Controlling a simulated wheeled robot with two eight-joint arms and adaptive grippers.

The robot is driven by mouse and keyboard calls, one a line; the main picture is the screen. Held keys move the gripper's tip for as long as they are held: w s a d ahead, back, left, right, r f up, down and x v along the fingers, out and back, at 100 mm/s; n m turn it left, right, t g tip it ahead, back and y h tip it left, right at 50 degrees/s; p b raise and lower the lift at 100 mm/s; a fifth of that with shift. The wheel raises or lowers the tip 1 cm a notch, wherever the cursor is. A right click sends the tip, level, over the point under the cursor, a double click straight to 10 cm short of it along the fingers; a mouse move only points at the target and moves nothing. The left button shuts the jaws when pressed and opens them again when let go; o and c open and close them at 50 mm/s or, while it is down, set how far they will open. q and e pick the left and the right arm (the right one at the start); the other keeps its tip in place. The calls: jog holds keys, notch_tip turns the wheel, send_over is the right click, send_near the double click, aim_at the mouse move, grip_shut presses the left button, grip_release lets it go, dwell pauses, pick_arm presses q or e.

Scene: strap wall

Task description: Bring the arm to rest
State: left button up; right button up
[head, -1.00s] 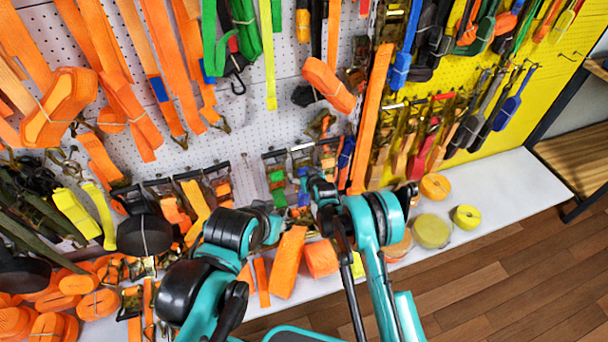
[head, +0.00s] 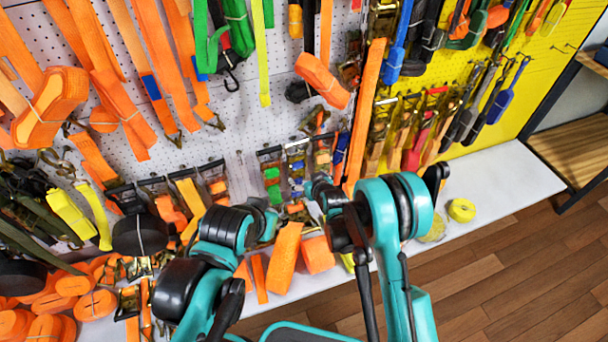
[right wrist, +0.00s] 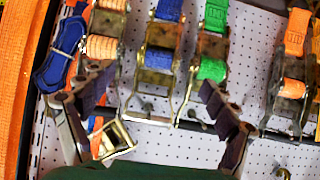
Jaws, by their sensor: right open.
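My right arm (head: 390,225) reaches toward the strap wall with its elbow raised. Its gripper (head: 322,192) is in front of the lower part of the white pegboard, near a row of hanging ratchet straps. In the right wrist view the right gripper (right wrist: 155,100) has its two dark-padded fingers wide apart, with nothing held between them. Behind the gap hang a blue-strapped ratchet (right wrist: 160,50) and a green-strapped ratchet (right wrist: 212,60). My left arm (head: 215,260) is folded low at the left; its gripper fingers do not show.
The white shelf (head: 510,180) carries orange rolls (head: 60,300) at left and a yellow roll (head: 461,210) at right. Open wooden floor (head: 510,280) lies at lower right.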

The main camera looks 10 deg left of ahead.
jog(key=s+d+r+m+h, duration=0.2)
jog(key=s+d+r, duration=0.3)
jog(key=d+r, duration=0.5)
jog(key=s+d+r+m+h, duration=0.1)
jog(key=s+d+r, duration=0.3)
jog(key=d+r, duration=0.6)
jog(key=s+d+r+m+g+h, duration=0.1)
jog(key=s+d, duration=0.6)
jog(key=s, duration=0.3)
jog(key=s+d+r+m+g+h, duration=0.1)
jog(key=s+d+m+h, duration=0.1)
jog(key=s+d, duration=0.5)
jog(key=s, duration=0.4)
jog(key=shift+m, duration=0.3)
